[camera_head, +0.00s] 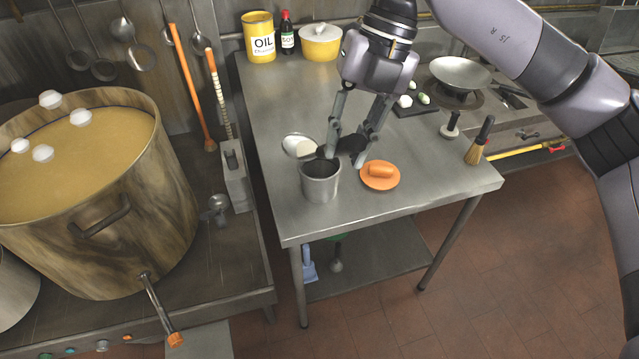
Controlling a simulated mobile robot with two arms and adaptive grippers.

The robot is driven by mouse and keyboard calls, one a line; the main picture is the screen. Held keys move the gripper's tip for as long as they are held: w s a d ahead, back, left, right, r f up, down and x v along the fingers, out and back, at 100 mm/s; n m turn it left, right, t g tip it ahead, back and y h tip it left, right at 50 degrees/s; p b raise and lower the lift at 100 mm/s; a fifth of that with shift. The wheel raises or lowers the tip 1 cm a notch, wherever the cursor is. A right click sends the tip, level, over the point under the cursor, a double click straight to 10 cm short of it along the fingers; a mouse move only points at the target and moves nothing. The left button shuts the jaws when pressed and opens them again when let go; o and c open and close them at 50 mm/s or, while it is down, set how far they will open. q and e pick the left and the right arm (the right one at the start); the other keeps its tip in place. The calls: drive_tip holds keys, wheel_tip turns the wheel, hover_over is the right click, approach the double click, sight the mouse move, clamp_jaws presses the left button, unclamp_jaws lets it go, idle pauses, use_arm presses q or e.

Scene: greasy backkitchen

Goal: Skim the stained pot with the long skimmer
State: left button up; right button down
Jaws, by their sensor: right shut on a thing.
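The large stained pot (120,240) stands at the left, full of yellow-brown broth (75,155) with several white foam lumps (80,117) at its far and left side. My right gripper (347,153) is over the steel table, shut on what looks like the skimmer's dark handle, mostly hidden by the fingers. The skimmer's shallow round metal head (298,146) shows to the left of the fingers, with a whitish lump in it. It is just behind the rim of a small steel container (320,184); I cannot tell whether they touch. My left gripper is not in view.
An orange plate (380,176) with an orange piece sits right of the container. An oil tin (259,37), a sauce bottle (287,33) and a yellow pot (320,43) stand at the back. A brush (480,141) stands near the right edge. The table's left part is clear.

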drive_tip(key=shift+w+d+f+y+b, duration=0.15)
drive_tip(key=shift+d+b, duration=0.1)
drive_tip(key=shift+d, duration=0.25)
drive_tip(key=shift+w+d+f+y+b, duration=0.15)
drive_tip(key=shift+d+b, duration=0.1)
drive_tip(key=shift+d, duration=0.2)
drive_tip(key=shift+d+y+b, duration=0.3)
drive_tip(key=shift+d, duration=0.05)
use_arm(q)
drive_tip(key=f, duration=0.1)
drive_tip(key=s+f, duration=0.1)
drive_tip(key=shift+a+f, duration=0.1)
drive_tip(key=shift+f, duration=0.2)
use_arm(e)
drive_tip(key=shift+w+d+r, duration=0.1)
drive_tip(key=shift+d+r, duration=0.05)
drive_tip(key=shift+d, duration=0.3)
use_arm(q)
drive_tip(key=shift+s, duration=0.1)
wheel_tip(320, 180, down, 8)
drive_tip(key=b, duration=0.7)
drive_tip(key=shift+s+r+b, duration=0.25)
drive_tip(key=shift+b, duration=0.1)
use_arm(e)
drive_tip(key=d+f+y, duration=0.3)
drive_tip(key=d, duration=0.5)
drive_tip(key=shift+s+f+n+y, duration=0.2)
drive_tip(key=shift+s+n+y, duration=0.1)
drive_tip(key=shift+s+y, duration=0.1)
